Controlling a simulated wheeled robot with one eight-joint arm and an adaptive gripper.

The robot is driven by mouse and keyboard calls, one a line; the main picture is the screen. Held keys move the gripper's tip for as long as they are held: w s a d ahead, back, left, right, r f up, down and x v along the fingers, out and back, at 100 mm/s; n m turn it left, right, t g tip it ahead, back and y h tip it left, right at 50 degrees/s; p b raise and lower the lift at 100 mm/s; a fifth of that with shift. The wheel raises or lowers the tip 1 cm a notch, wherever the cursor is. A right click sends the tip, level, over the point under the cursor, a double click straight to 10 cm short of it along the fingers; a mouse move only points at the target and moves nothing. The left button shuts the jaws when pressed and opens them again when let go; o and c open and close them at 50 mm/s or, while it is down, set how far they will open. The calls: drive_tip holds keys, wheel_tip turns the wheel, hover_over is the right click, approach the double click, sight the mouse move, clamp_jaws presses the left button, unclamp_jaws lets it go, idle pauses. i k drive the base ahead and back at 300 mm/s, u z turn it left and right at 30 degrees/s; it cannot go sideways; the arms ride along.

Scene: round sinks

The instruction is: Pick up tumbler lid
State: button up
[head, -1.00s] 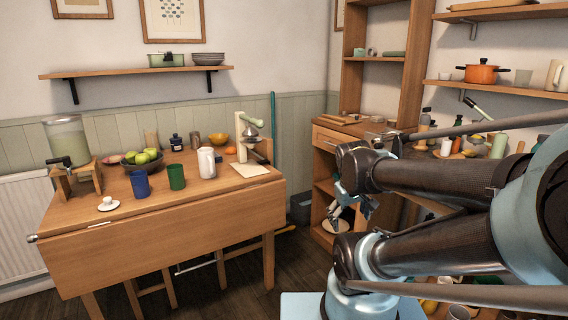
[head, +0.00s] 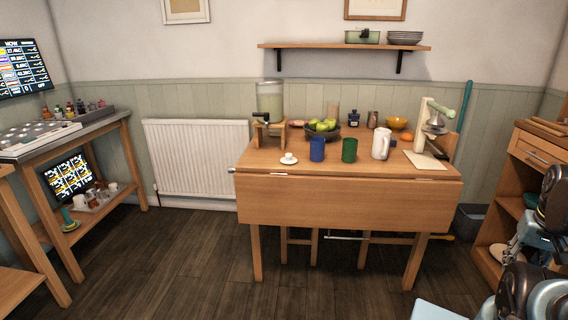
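I cannot make out a tumbler lid for sure in the head view. On the drop-leaf table (head: 345,205) stand a blue cup (head: 317,149), a green cup (head: 350,150) and a tall white vessel with a handle (head: 381,144). A small white piece on a white saucer (head: 289,159) sits near the table's front left; it is too small to tell exactly. My gripper (head: 542,243) seems to show small at the right edge, beside my folded arm, well away from the table. Its fingers are too small and partly hidden to tell open from shut.
A radiator (head: 198,158) is on the wall. A counter (head: 70,135) stands at left, a wooden cabinet (head: 535,150) at right. The floor (head: 185,265) in front is clear.

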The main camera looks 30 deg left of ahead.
sight(289, 159)
drive_tip(key=u, duration=1.75)
drive_tip(key=k, duration=1.15)
drive_tip(key=u, duration=0.3)
drive_tip(key=i, duration=1.7)
drive_tip(key=z, duration=0.5)
